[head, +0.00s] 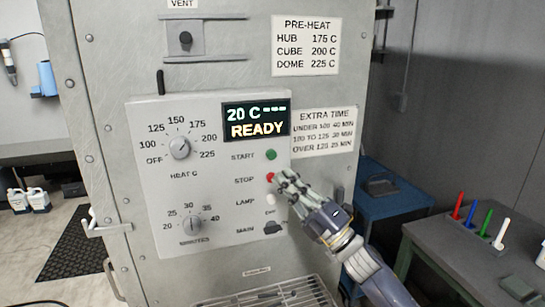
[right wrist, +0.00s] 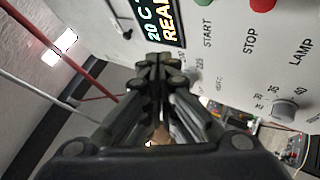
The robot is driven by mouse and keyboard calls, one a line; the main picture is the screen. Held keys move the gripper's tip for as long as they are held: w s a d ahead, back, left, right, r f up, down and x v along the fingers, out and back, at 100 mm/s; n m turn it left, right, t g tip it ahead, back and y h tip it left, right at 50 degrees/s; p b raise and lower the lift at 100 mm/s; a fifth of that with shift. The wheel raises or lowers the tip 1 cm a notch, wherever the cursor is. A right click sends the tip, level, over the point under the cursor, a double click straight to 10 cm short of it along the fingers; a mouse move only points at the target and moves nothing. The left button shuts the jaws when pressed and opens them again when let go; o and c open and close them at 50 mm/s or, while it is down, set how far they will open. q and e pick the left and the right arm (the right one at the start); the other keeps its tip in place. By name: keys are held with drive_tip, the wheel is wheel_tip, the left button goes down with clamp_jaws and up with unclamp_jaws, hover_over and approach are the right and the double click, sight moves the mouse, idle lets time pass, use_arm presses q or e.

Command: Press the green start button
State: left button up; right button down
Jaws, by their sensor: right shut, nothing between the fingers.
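The green start button (head: 271,155) is on the grey control panel (head: 150,230), right of the word START and below the display (head: 256,119), which reads 20 C and READY. It also shows at the top edge of the right wrist view (right wrist: 203,2). The red stop button (head: 270,177) is just below it; it too shows in the right wrist view (right wrist: 262,4). My right gripper (head: 283,177) is shut and empty, its tips in front of the panel beside the stop button, lower than the green button. Whether the tips touch the panel cannot be told. My left gripper is not in view.
The heat dial (head: 180,148), the minutes dial (head: 192,224), the white lamp button (head: 271,199) and the main switch (head: 272,227) share the panel. A blue cart (head: 395,204) stands right of the oven, and a grey table (head: 465,262) with coloured pegs is farther right.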

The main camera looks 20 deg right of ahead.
sight(272, 154)
drive_tip(key=shift+w+a+b, duration=0.15)
drive_tip(key=shift+w+b, duration=1.3)
drive_tip(key=shift+w, duration=2.75)
drive_tip(key=shift+w+b, duration=0.35)
drive_tip(key=shift+w, duration=0.05)
drive_tip(key=shift+w+b, duration=0.4)
drive_tip(key=shift+s, duration=0.1)
drive_tip(key=shift+s+p, duration=0.3)
drive_tip(key=shift+s, duration=0.45)
